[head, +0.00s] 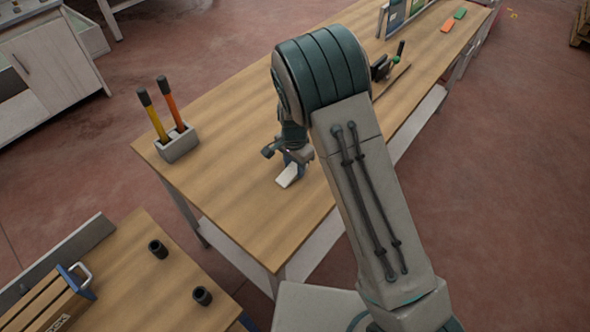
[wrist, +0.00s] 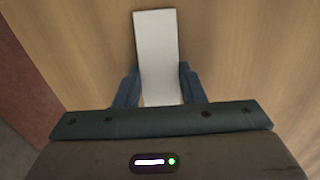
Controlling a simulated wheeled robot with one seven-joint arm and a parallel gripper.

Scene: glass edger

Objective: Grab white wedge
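The white wedge (head: 288,175) lies on the wooden table (head: 250,215) near its front edge. In the wrist view the white wedge (wrist: 157,55) points away from my gripper, and its near end lies between the two blue fingers. My gripper (head: 293,160) is low over the tabletop at the wedge. In the wrist view my gripper (wrist: 159,85) has its fingers apart on either side of the wedge, with a narrow gap at each side. The fingertips' height against the wedge is hard to tell.
A grey holder (head: 177,145) with two upright tools stands at the table's left end. A clamp-like tool (head: 385,67), an orange block (head: 447,25) and a green block (head: 460,13) lie farther back. A second table (head: 150,290) with two black cylinders stands at lower left.

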